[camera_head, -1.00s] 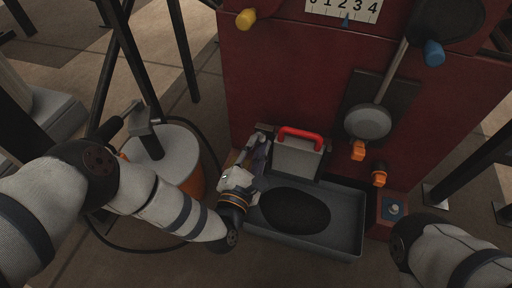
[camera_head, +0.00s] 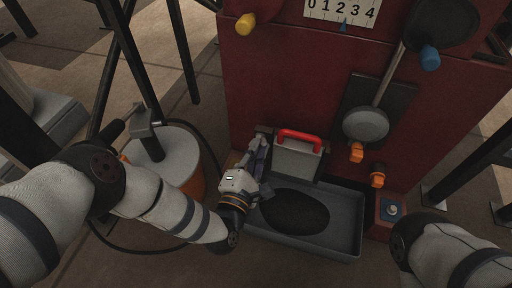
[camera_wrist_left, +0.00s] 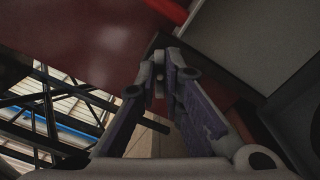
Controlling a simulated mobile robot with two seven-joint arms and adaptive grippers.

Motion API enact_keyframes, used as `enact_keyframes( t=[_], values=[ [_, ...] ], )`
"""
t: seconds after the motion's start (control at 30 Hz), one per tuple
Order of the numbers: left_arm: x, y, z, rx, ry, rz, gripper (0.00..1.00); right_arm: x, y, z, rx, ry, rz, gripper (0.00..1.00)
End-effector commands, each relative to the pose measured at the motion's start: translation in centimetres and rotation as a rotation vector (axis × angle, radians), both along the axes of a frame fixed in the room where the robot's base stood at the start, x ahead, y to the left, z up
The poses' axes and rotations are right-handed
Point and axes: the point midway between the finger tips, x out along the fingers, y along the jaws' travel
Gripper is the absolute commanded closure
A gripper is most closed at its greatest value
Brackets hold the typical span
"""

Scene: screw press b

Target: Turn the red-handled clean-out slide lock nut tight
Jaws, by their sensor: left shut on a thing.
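The clean-out slide is a grey plate (camera_head: 297,160) with a red handle (camera_head: 300,136) on the front of the dark red press body. The red handle's end also shows at the top of the left wrist view (camera_wrist_left: 168,10). My left gripper (camera_head: 261,142) is at the slide's left edge, beside the plate. In the left wrist view its fingers (camera_wrist_left: 160,75) close on something small at their tips. That is most likely the lock nut, but the fingers hide it. My right gripper is out of view; only my right arm shows at lower right.
A grey tray (camera_head: 345,238) with a dark patch lies below the slide. A grey-topped orange drum (camera_head: 190,182) stands left. Orange knobs (camera_head: 377,180), a round grey disc on a lever (camera_head: 366,126) and a blue knob (camera_head: 430,58) are on the right.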

Motion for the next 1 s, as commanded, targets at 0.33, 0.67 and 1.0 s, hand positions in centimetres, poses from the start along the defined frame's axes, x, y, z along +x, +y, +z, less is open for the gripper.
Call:
enact_keyframes(
  t=[0.33, 0.67, 1.0],
  values=[
    [-0.1, 0.1, 0.0, 0.312, -0.101, 0.002, 1.0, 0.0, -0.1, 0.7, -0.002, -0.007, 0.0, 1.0],
    [-0.1, 0.0, -0.1, 0.61, -0.199, 0.002, 1.0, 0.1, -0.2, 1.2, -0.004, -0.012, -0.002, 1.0],
    [0.0, 0.1, -0.2, 0.916, -0.296, 0.004, 1.0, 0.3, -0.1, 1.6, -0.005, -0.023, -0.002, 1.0]
  ],
)
